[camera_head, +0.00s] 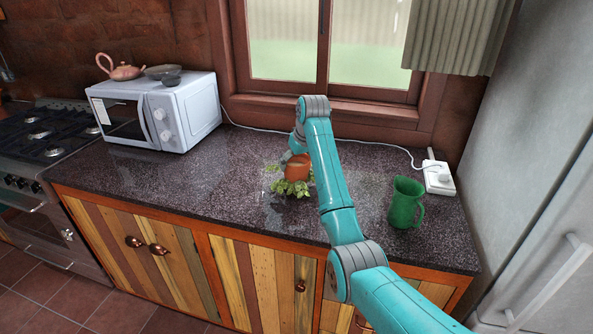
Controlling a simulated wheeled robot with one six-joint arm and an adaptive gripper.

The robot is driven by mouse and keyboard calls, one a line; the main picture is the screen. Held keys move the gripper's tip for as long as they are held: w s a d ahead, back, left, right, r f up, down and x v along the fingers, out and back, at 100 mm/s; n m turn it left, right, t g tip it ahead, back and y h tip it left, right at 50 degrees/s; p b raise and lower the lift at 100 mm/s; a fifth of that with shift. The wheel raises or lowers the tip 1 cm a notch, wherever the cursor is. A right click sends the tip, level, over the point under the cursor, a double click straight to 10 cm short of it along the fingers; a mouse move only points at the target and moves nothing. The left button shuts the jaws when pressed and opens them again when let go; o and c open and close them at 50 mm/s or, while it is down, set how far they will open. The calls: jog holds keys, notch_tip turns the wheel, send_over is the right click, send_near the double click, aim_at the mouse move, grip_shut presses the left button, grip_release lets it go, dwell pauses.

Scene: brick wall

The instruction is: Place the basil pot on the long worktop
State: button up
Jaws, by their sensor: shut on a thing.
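The basil pot (297,169) is a small terracotta pot with green leaves. It is at the middle of the long worktop (230,165), a dark speckled stone counter. The pot looks tipped, with its leaves below it and to its left, at or close to the worktop surface. I cannot tell whether the leaves press on the stone. My gripper (290,158) is at the pot, shut on it, and mostly hidden by the pot and my teal arm. My arm reaches in from the lower right and covers the worktop to the right of the pot.
A white microwave (172,112) with a teapot (119,68) and bowls on top stands at the left. A green jug (405,203) and a white power socket block (438,178) are at the right. A white cable runs along the back. Clear worktop lies left of the pot.

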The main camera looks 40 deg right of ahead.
jog(key=shift+f, duration=1.35)
jog(key=shift+f, duration=0.1)
jog(key=o, duration=1.5)
